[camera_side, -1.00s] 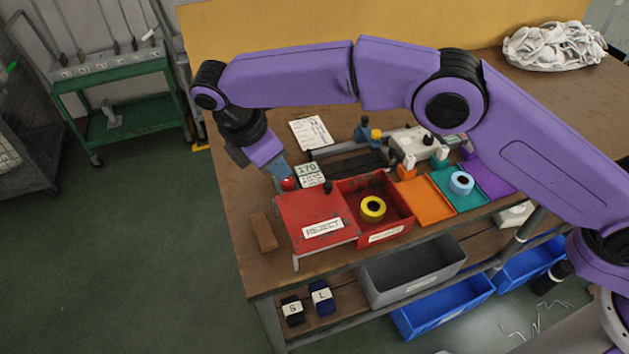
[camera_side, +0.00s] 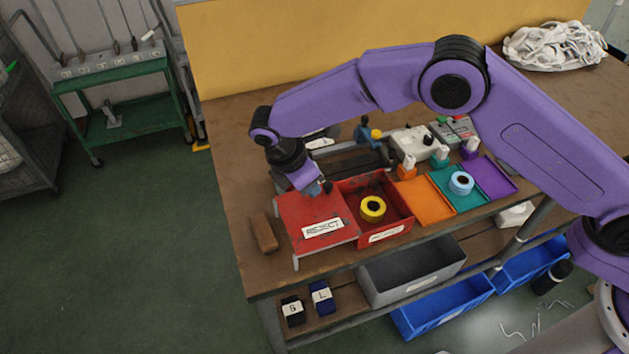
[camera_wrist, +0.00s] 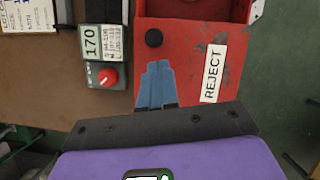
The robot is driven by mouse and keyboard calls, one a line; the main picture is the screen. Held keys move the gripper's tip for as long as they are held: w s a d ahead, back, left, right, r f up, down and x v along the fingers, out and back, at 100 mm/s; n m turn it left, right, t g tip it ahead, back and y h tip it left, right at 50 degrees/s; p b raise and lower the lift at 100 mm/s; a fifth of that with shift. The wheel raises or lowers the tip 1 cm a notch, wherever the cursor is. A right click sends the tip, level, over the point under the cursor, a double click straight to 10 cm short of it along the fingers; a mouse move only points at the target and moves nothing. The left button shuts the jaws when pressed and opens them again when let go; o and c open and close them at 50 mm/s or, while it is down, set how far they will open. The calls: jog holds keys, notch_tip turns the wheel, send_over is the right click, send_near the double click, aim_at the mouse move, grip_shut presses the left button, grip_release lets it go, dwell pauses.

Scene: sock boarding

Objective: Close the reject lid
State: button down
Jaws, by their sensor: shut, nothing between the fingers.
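The reject lid (camera_side: 310,212) is a red panel with a white REJECT label. It lies open, folded out to the left of the red reject box (camera_side: 395,205). In the wrist view the lid (camera_wrist: 185,75) has a round black knob (camera_wrist: 153,38) near its edge. My gripper (camera_side: 320,188) is over the lid's back part, close to the knob. Its blue fingers (camera_wrist: 157,70) are shut together with nothing between them, and their tips point toward the knob but sit apart from it in the wrist view. I cannot tell whether the fingertips touch the lid.
A yellow tape roll (camera_side: 372,208) lies in the reject box. A control unit with a red dial (camera_wrist: 107,77) and a 170 display stands beside the lid. A brown block (camera_side: 264,232) is left of the lid. Orange (camera_side: 425,200) and teal trays stand right.

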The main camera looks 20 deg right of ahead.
jog(key=shift+w+d, duration=0.1)
jog(key=shift+d, duration=0.45)
jog(key=shift+d, duration=0.35)
jog(key=d, duration=1.3)
jog(key=shift+a, duration=0.15)
